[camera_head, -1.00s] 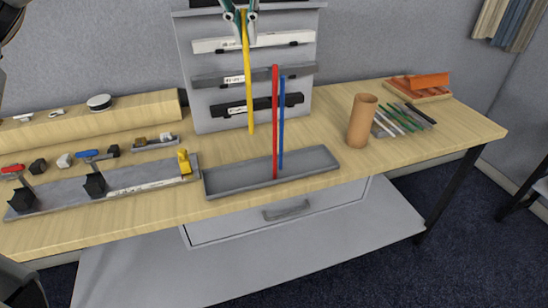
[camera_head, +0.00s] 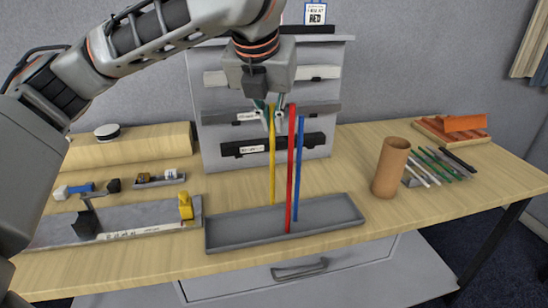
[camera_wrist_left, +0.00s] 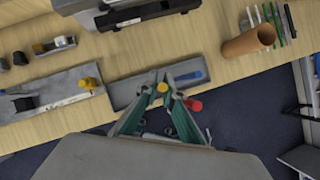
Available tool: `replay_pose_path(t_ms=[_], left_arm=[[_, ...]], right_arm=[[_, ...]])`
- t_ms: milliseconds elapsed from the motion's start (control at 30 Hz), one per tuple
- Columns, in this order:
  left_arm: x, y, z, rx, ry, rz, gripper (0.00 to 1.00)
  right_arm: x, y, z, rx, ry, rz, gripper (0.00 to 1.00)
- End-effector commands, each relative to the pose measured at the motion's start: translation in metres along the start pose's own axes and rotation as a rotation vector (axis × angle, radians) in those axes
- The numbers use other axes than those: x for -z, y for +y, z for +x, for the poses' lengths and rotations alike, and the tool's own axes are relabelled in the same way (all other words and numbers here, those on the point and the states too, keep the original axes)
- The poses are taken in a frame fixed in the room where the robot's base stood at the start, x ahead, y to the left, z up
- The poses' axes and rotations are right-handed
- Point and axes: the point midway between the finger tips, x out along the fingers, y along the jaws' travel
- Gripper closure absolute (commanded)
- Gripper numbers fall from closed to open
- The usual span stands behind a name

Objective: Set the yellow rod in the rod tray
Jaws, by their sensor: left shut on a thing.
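My left gripper (camera_head: 271,122) is shut on the upper part of the yellow rod (camera_head: 272,168), which hangs upright. Its lower end appears at the rear edge of the grey rod tray (camera_head: 228,232); I cannot tell whether it touches. The red rod (camera_head: 291,175) and the blue rod (camera_head: 299,172) stand upright in the tray, just right of the yellow rod. In the left wrist view the yellow rod's top (camera_wrist_left: 162,87) shows between the fingertips, with the red rod's top (camera_wrist_left: 194,105) close beside the right finger. My right gripper is not in view.
A grey panel (camera_head: 218,183) with shelves stands behind the tray. A grey fixture with a yellow clamp (camera_head: 186,206) is left of the tray. A drawer is below.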

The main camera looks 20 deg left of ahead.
Motion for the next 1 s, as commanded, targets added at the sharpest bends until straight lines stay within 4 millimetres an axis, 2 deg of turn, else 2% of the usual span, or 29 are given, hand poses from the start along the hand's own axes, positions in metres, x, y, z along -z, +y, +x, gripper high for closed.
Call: replay_pose_path(t_ms=[33,100,300,600,800,967,1000], left_arm=[[0.007,0.000,0.013,0.001,0.006,0.001,1.00],[0.011,0.000,0.019,0.001,0.004,0.000,1.00],[0.015,0.000,0.027,0.000,0.000,0.000,1.00],[0.034,0.000,0.063,0.000,0.004,0.000,1.00],[0.034,0.000,0.061,0.000,-0.001,-0.001,1.00],[0.034,0.000,0.062,0.000,0.000,-0.001,1.00],[0.035,0.000,0.063,0.000,-0.001,-0.002,0.90]], right_arm=[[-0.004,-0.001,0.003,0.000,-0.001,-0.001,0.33],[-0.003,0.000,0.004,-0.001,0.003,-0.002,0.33],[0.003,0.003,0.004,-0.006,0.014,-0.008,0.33],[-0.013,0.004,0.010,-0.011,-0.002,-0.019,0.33],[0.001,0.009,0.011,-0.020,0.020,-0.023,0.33],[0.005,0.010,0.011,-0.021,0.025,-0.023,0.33],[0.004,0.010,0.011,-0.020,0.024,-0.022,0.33]])
